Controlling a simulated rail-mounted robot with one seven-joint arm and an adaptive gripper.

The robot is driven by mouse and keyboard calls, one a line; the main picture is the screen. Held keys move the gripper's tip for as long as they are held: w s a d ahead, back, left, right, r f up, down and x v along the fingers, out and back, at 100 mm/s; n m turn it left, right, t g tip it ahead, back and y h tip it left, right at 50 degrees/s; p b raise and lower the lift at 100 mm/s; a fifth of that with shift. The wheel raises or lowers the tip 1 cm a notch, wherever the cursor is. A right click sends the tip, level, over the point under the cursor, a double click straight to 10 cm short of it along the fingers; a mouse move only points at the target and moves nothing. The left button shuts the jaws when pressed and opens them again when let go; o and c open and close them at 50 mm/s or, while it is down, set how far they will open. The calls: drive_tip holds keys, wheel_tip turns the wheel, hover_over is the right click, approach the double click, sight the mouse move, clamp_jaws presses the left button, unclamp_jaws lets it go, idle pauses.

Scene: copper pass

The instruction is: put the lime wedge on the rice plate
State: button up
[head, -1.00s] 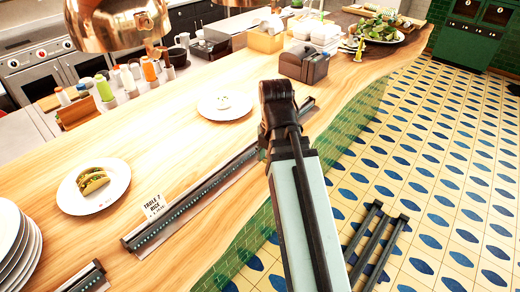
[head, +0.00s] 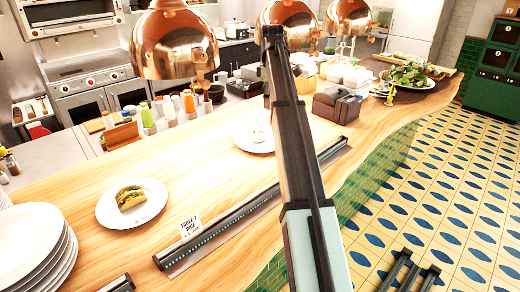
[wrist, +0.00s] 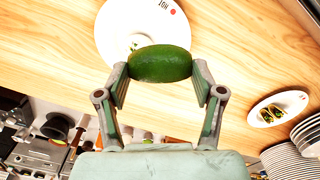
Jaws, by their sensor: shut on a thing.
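My gripper (wrist: 160,84) is shut on the lime wedge (wrist: 160,64), a dark green piece held between its two fingertips. The rice plate (wrist: 118,30) is white and lies below and beyond the wedge in the wrist view, partly covered by it. The wedge is apart from the counter, but its exact height over the plate cannot be told. In the head view the rice plate (head: 243,143) is on the wooden counter, left of my arm, with a small white mound of rice (head: 258,136). My gripper and the wedge cannot be made out in the head view.
A taco plate (head: 108,212) sits nearer on the counter (head: 225,185), beside a stack of plates (head: 35,250). A dark rail (head: 222,228) runs along the counter's edge. Copper lamps (head: 175,45) hang above. A dark caddy (head: 337,105) stands right of my arm.

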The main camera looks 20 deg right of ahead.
sight(265, 145)
drive_tip(key=w+f+m+p, duration=0.1)
drive_tip(key=f+m, duration=0.1)
drive_tip(key=f, duration=0.4)
drive_tip(key=w+f+m+p, duration=0.1)
drive_tip(key=f+m+p, duration=0.1)
drive_tip(key=f, duration=0.4)
drive_tip(key=w+f+m+p, duration=0.1)
drive_tip(key=f+m+p, duration=0.1)
drive_tip(key=f, duration=0.4)
drive_tip(key=shift+w+a+f+m, duration=0.1)
drive_tip(key=shift+w+a+m, duration=0.05)
drive_tip(key=shift+m, duration=0.45)
drive_tip(key=shift+f, duration=0.1)
drive_tip(key=o, duration=0.5)
drive_tip(key=shift+f, duration=0.1)
drive_tip(key=o, duration=0.4)
wheel_tip(265, 145, up, 12)
drive_tip(key=b, duration=0.3)
drive_tip(key=shift+r, duration=0.2)
